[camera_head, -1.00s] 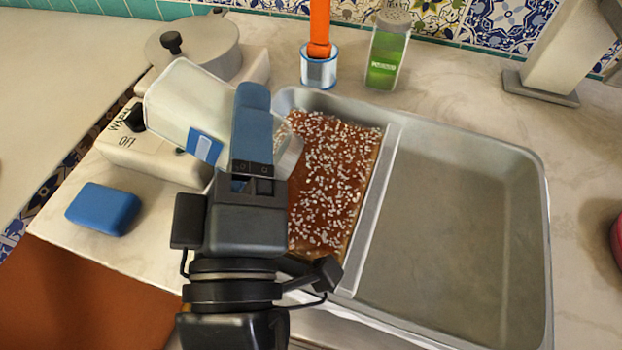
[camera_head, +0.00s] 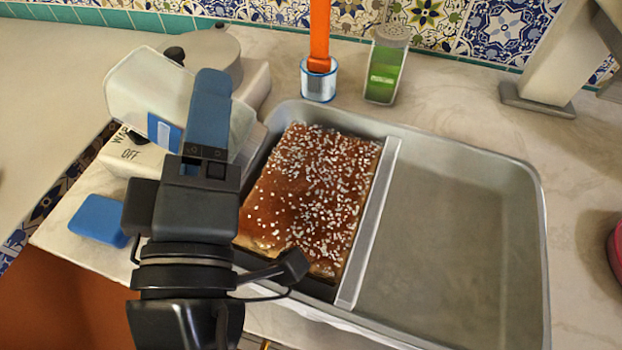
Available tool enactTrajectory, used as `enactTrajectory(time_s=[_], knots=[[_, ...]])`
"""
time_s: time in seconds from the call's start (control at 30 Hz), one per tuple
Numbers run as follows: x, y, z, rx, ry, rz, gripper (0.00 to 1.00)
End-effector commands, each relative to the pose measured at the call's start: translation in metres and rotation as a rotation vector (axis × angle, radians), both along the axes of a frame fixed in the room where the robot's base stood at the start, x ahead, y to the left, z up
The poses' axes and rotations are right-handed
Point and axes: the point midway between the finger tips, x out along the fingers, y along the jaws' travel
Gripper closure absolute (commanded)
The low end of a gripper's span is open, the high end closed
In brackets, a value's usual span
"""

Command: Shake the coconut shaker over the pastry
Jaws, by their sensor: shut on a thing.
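The pastry (camera_head: 310,195) is a brown slab in the left compartment of a metal tray (camera_head: 455,215). White flakes are scattered over its top, thinner toward its lower left. My gripper (camera_head: 205,120) is shut on the coconut shaker (camera_head: 137,87), a whitish translucent container with a blue label. The shaker is held tilted above the left end of the tray, its wider end to the upper left and its other end toward the pastry's left edge. My gripper covers part of the shaker and the tray's left rim.
A green shaker (camera_head: 386,65) and a small tin (camera_head: 318,80) with an orange handle stand behind the tray. A warmer (camera_head: 130,155) with a lidded pot (camera_head: 205,50) is at the left. A blue block (camera_head: 98,219) lies near the counter edge. The tray's right compartment is empty.

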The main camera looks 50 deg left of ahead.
Motion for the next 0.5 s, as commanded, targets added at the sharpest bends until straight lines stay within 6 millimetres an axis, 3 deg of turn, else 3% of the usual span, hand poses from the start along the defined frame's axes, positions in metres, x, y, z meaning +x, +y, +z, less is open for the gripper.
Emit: enactTrajectory(time_s=[0.07, 0.27, 0.5], knots=[[0.0, 0.0, 0.002, 0.0, 0.0, 0.0, 0.75], [0.0, 0.0, -0.024, 0.0, 0.0, -0.001, 0.75], [0.0, 0.0, -0.022, 0.001, -0.001, 0.0, 0.75]])
